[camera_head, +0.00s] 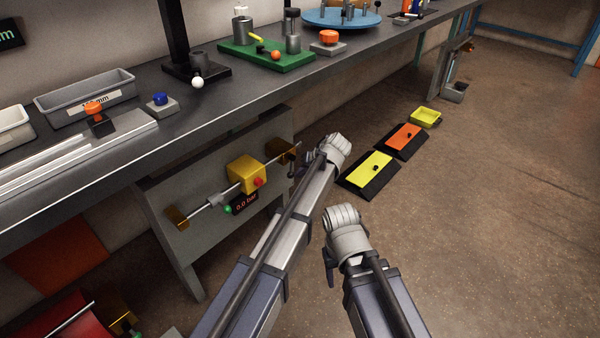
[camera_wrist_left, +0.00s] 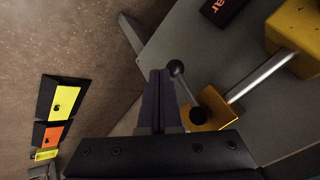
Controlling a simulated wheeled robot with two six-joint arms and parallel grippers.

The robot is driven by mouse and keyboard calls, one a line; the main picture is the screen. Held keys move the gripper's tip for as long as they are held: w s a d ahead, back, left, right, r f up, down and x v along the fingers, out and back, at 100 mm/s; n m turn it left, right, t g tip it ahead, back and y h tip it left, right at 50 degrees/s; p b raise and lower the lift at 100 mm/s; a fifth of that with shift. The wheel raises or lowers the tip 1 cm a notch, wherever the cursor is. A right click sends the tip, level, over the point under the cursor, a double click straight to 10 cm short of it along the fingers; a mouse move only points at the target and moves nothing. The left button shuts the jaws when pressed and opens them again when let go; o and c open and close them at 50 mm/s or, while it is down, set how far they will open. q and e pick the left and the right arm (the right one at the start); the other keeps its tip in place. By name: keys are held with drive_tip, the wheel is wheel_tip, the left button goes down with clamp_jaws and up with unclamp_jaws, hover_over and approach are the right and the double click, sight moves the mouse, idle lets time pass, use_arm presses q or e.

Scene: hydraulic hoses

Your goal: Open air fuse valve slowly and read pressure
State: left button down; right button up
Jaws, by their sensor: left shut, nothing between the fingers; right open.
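The pressure panel (camera_head: 205,235) under the bench carries a pipe, a large gold block (camera_head: 243,172) with a red button (camera_head: 258,182), and a display (camera_head: 246,203) reading 0.0 bar. At the pipe's right end is a smaller gold block (camera_wrist_left: 213,108) with a dark ball-ended lever (camera_wrist_left: 184,88), which I take as the valve handle. My left gripper (camera_wrist_left: 160,76) is shut and empty, its fingertips close beside the lever; contact cannot be told. In the head view my left gripper (camera_head: 312,156) is at the panel's right end. My right gripper (camera_head: 329,268) is open, away from the panel.
The workbench (camera_head: 210,105) overhangs the panel. A green board (camera_head: 235,52) and grey bins (camera_head: 88,95) stand on it. Yellow (camera_head: 370,167) and orange (camera_head: 403,138) plates and a yellow tray (camera_head: 425,117) lie on the floor.

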use_arm(q)
drive_tip(key=shift+s+a+m+g+y, duration=0.2)
drive_tip(key=shift+m+g+y, duration=0.15)
drive_tip(key=shift+g, duration=0.25)
idle(0.3)
drive_tip(key=shift+s+a+r+g+y, duration=0.25)
drive_tip(key=shift+s+a+g+y, duration=0.15)
drive_tip(key=shift+s, duration=0.35)
drive_tip(key=shift+s+a, duration=0.15)
drive_tip(key=shift+a, duration=0.05)
idle(0.8)
drive_tip(key=shift+d+r, duration=0.1)
idle(1.4)
drive_tip(key=shift+w+d, duration=0.4)
drive_tip(key=shift+w, duration=0.3)
